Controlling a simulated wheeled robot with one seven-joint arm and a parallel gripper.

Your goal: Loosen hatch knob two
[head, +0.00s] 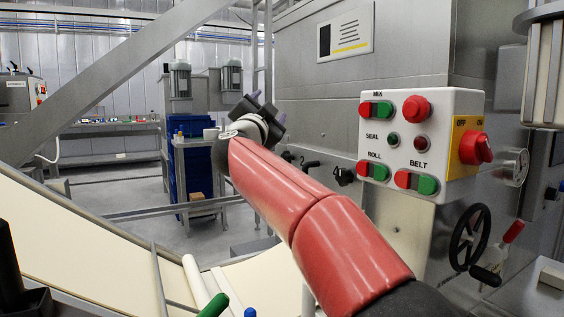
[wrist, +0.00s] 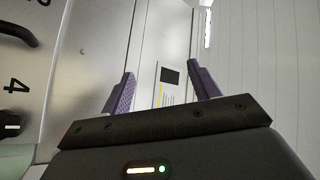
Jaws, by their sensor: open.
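Black knobs and handles show on the steel machine face just right of my arm in the head view: a larger knob (head: 343,176), a handle-like piece (head: 310,164) and a small one (head: 288,156). I cannot read a number two on any of them. In the wrist view, a black knob (wrist: 12,118) sits at the left edge below a printed "4", with a curved black handle (wrist: 20,33) above it. My gripper (head: 266,106) is raised left of the machine. Its purple fingers are apart and empty in the wrist view (wrist: 163,88), with no knob between them.
A control box (head: 422,105) with red and green buttons and a red switch juts out right of my arm. A black handwheel (head: 469,237) and a gauge (head: 515,166) are further right. A pale conveyor (head: 75,245) and a slanted steel beam (head: 110,70) lie left.

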